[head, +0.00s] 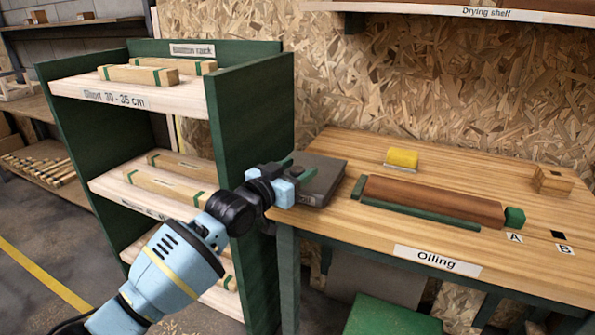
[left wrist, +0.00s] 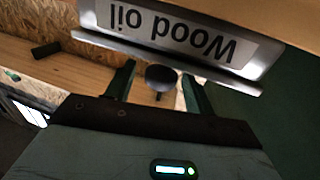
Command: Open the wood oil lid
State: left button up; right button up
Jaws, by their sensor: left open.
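The wood oil container is a dark grey box (head: 322,178) at the left end of the oiling table. In the left wrist view its label (left wrist: 180,32) reads "Wood oil" upside down, with a grey metal rim (left wrist: 150,62) along it. A dark round knob (left wrist: 160,77) shows beside that rim, between my fingers. My left gripper (head: 296,169) is at the box's left side in the head view. In the left wrist view the gripper (left wrist: 158,88) is open, one finger on each side of the knob; I cannot tell whether they touch it. My right gripper is not in view.
The oiling table (head: 440,175) holds a brown beam (head: 430,198) with green supports, a yellow roller-like item (head: 402,158) and a small wooden block (head: 553,181). A green rack (head: 250,130) stands close left of the table. A drying shelf (head: 450,10) hangs above.

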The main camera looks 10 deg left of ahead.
pick_arm(q)
jog(key=shift+w+d, duration=0.15)
jog(key=shift+w, duration=0.1)
